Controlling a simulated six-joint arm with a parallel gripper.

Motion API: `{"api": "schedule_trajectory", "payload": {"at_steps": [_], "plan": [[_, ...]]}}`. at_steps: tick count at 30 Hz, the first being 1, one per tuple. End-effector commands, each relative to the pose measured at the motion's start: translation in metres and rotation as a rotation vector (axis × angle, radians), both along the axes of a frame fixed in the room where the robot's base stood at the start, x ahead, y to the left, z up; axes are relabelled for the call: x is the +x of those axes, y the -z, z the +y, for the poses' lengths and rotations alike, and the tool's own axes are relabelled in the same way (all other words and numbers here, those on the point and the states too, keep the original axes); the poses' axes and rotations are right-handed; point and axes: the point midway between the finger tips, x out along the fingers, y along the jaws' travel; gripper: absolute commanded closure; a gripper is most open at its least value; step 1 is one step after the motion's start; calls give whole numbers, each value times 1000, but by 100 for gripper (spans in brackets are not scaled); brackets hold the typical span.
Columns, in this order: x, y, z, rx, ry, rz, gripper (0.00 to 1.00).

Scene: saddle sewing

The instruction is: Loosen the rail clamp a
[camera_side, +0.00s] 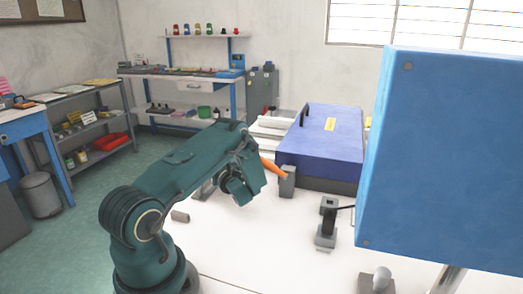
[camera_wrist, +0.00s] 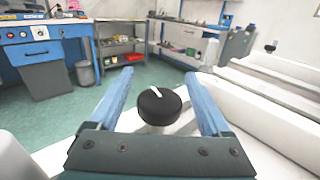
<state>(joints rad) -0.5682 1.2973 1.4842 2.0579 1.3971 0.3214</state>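A round black knob (camera_wrist: 159,104) with a white pointer mark stands on a pale post in the wrist view. It looks like the knob of rail clamp a, but no label shows. My gripper (camera_wrist: 158,78) is open, with one blue finger on each side of the knob. Gaps show between the knob and both fingers, the right one narrower.
A large blue panel (camera_side: 450,160) fills the right of the side view. A blue-topped case (camera_side: 325,140) and a grey block (camera_side: 287,182) with an orange handle (camera_side: 270,167) stand beside my gripper. A dark grey clamp-like post (camera_side: 326,225) stands further right.

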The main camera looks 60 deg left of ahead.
Motion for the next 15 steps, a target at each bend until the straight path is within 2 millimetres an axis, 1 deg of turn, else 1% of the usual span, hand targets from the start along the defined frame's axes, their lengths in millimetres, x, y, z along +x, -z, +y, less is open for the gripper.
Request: {"api": "schedule_trajectory", "payload": {"at_steps": [2,5,12,15], "plan": [[0,0,-1,-1,1,0,18],[1,1,-9,-3,2,1,18],[3,0,-41,-1,4,2,18],[3,0,-49,0,3,0,18]]}}
